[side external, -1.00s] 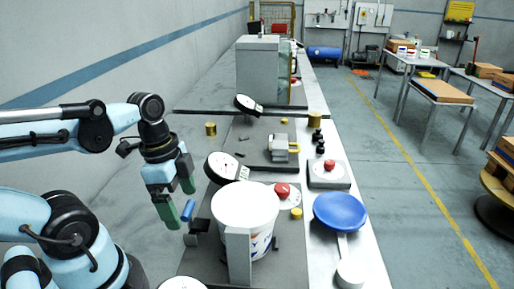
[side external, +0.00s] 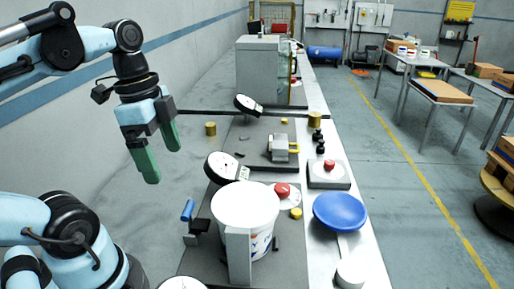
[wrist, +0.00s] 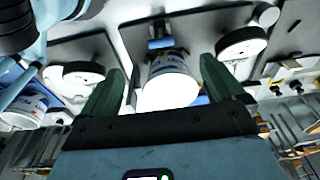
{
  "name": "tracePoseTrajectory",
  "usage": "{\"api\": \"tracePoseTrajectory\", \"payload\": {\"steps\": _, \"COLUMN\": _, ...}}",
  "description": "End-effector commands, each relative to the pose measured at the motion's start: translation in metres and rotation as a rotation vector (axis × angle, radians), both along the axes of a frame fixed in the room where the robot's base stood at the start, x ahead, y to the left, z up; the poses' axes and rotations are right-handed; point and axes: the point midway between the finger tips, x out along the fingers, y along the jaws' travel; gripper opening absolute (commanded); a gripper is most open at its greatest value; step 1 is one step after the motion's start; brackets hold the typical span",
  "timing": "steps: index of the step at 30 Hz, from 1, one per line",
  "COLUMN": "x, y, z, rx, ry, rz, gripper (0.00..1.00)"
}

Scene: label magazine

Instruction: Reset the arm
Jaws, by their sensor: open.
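My gripper (side external: 158,157) is open and empty in the side view, with its two green fingers pointing down. It hangs in the air to the left of the bench fixtures, above and to the left of a white bucket (side external: 243,207). In the wrist view, my gripper (wrist: 160,88) shows its green fingers wide apart, with a white labelled container (wrist: 170,85) visible beyond and between them, not held. A blue handle (side external: 187,210) stands upright beside the bucket, apart from the fingers.
A dial gauge (side external: 225,168), red buttons (side external: 281,190) and a blue round dish (side external: 340,211) stand around the bucket. A grey clamp block (side external: 279,148) and a large grey box (side external: 258,68) sit farther back. The air around my gripper is clear.

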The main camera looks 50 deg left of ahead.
Motion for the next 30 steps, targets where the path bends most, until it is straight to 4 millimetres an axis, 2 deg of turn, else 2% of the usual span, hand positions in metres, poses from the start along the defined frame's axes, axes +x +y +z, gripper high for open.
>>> {"api": "tracePoseTrajectory", "payload": {"steps": 8, "x": 0.0, "y": 0.0, "z": -0.001, "rx": 0.0, "ry": 0.0, "rz": 0.0, "gripper": 0.95}}
{"api": "tracePoseTrajectory", "payload": {"steps": 13, "x": 0.001, "y": -0.001, "z": -0.01, "rx": 0.0, "ry": 0.0, "rz": 0.0, "gripper": 0.95}}
{"api": "tracePoseTrajectory", "payload": {"steps": 30, "x": 0.009, "y": -0.009, "z": -0.085, "rx": -0.001, "ry": -0.002, "rz": -0.001, "gripper": 0.95}}
